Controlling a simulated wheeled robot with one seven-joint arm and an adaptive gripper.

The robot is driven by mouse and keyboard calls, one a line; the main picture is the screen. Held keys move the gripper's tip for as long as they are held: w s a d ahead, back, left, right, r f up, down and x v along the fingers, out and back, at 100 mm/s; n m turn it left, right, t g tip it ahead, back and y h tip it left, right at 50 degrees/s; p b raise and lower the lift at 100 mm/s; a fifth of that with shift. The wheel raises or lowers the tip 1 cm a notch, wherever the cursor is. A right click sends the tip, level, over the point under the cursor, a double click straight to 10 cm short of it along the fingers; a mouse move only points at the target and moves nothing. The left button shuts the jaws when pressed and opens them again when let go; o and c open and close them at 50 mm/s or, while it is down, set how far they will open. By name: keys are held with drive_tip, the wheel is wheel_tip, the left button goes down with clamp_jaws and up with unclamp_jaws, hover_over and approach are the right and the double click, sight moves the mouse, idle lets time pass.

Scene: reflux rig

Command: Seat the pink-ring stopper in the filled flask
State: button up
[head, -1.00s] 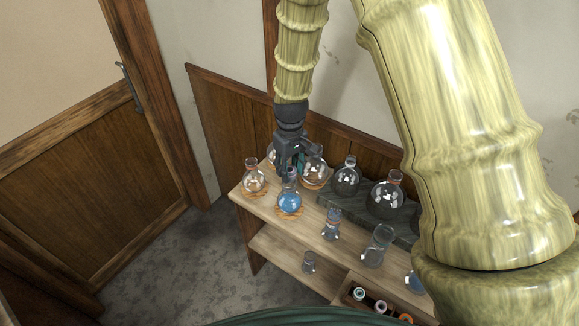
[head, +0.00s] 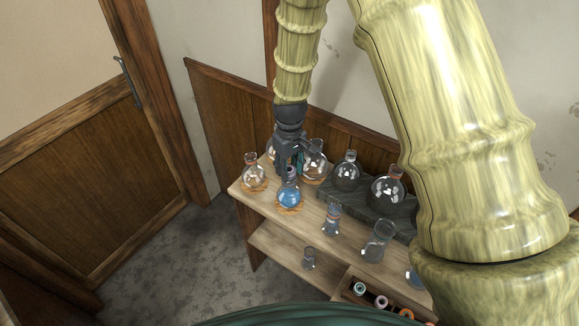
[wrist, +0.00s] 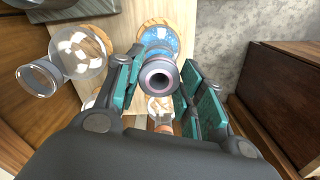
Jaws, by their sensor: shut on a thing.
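The filled flask (head: 289,198) is round, holds blue liquid and stands on an orange ring on the wooden bench top. It also shows in the wrist view (wrist: 163,37), partly hidden behind the stopper. My gripper (head: 288,168) points down right over this flask's neck. In the wrist view my gripper (wrist: 158,82) is shut on the pink-ring stopper (wrist: 158,80), a grey piece with a pink ring around a dark centre, seen end-on. The stopper overlaps the flask's mouth in the picture, so I cannot tell whether it touches or enters the neck.
An empty round flask (head: 253,175) stands close left of the filled one, and another (head: 313,163) close behind. Two more flasks (head: 347,174) (head: 388,192) stand on a dark block. Small glassware (head: 331,219) is to the right. A drawer (head: 365,299) below holds several ringed stoppers.

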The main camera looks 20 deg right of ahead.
drive_tip(key=shift+f, duration=0.5)
idle(0.3)
drive_tip(key=o, duration=0.9)
drive_tip(key=shift+o, duration=0.2)
wheel_tip(320, 180, up, 12)
